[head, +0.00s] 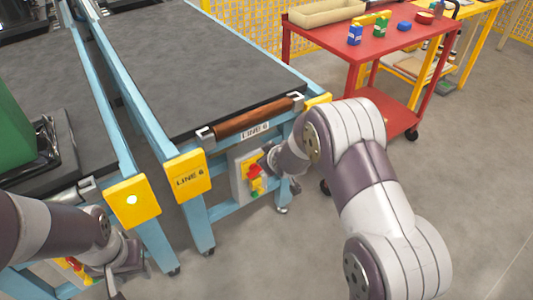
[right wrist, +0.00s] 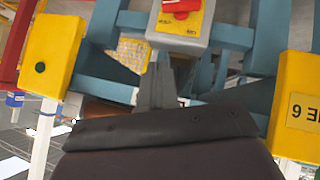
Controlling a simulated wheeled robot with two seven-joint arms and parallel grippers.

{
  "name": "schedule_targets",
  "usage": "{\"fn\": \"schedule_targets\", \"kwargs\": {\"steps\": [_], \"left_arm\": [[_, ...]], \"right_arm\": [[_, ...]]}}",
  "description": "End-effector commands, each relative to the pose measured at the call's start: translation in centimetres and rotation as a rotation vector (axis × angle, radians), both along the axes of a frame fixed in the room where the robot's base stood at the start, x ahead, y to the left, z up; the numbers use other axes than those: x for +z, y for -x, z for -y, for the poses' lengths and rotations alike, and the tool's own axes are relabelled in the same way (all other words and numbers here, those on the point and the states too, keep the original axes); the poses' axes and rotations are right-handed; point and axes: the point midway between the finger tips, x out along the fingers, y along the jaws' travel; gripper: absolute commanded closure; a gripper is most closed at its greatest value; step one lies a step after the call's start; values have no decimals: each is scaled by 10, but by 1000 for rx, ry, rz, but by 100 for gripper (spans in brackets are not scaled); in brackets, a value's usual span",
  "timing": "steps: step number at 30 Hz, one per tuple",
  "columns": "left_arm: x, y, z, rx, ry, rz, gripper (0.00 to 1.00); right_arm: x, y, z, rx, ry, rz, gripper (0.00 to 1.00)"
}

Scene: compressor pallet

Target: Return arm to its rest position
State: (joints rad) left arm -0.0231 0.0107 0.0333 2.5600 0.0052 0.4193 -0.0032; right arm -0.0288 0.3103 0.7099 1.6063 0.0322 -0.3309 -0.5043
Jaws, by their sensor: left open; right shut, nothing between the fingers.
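My right arm (head: 365,160) reaches in from the lower right of the head view. Its wrist end is beside the grey control box (head: 240,180) on the Line 6 conveyor's front end. In the right wrist view my right gripper (right wrist: 160,72) is shut and empty, with its tips just below the picture of that box (right wrist: 180,22). Whether the tips touch anything cannot be told. My left gripper (head: 118,278) is at the lower left of the head view, open and empty, near the left conveyor's end. Part of it is dark and hard to make out.
The Line 6 conveyor (head: 190,65) has blue legs, yellow end plates and a brown roller (head: 252,118). A green object (head: 15,130) stands on the left conveyor. A red cart (head: 385,45) with a bin and small items stands at upper right. Grey floor (head: 480,180) at right is clear.

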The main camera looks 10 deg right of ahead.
Motion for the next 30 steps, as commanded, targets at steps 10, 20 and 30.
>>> {"fn": "schedule_targets", "kwargs": {"steps": [10, 20, 30], "left_arm": [[1, 0, 0, 0, 0, 0, 57], [1, 0, 0, 0, 0, 0, 57], [1, 0, 0, 0, 0, 0, 57]], "right_arm": [[3, 4, 1, 0, 0, 0, 100], [-6, 13, 0, -41, -45, -59, 100], [-4, 211, 4, -365, -198, -673, 100]]}}
